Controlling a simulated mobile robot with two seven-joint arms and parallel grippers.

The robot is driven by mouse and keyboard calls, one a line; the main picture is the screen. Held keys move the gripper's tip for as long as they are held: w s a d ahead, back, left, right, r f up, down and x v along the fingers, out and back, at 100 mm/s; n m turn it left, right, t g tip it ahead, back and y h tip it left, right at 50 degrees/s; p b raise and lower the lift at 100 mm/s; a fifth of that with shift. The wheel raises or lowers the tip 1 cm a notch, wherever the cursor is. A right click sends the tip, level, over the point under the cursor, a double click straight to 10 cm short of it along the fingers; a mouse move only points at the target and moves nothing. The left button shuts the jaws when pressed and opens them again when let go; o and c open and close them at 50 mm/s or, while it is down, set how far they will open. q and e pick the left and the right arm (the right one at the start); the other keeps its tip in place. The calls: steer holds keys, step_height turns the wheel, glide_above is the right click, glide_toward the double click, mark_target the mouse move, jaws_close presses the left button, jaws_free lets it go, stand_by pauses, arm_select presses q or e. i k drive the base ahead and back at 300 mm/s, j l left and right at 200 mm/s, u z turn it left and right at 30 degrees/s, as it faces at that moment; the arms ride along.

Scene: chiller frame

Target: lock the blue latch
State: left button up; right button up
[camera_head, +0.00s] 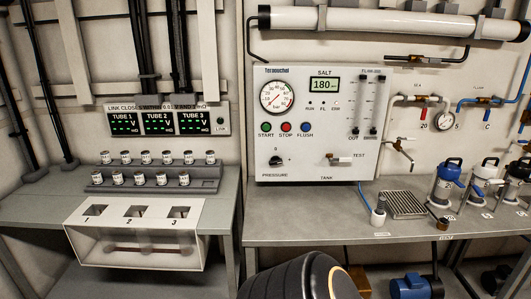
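Another canister (518,178) is partly in view at the right edge. Neither of my grippers is in view.
A wall panel (318,135) with gauge, buttons and valve stands behind the bench (330,222). A dark ribbed body (300,278) blocks the bottom centre. The bench's front left is clear.

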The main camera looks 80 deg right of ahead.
mark_target(476, 188)
steer(key=z, duration=3.1)
steer(key=i+z, duration=0.15)
steer(key=z, duration=0.2)
steer(key=i+z, duration=0.15)
steer(key=z, duration=0.2)
steer(key=i+z, duration=0.15)
steer(key=z, duration=0.2)
